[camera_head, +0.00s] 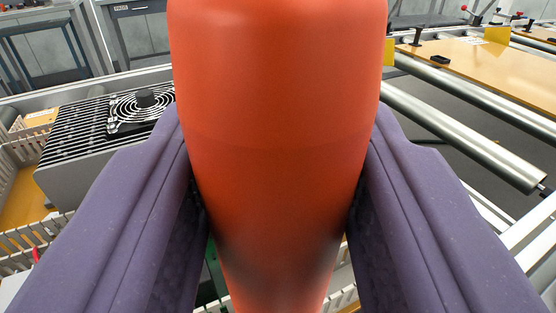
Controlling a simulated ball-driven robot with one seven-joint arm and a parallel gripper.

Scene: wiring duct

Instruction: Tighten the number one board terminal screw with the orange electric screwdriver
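The orange electric screwdriver (278,150) fills the middle of the view, close to the camera. Its body narrows toward the bottom of the picture, and its tip is out of view. My gripper (278,215) has one purple finger on each side of the screwdriver, and both press against its body. A small strip of green (213,270) shows low beside the left finger, perhaps part of a board. The number one terminal screw cannot be seen; the screwdriver and fingers cover the area below.
A grey finned unit with a round black fan (145,108) stands at left, beside pale slotted wiring duct (30,236). Metal rollers (465,135) and a wooden board (485,75) lie at right. Workbenches stand at the back.

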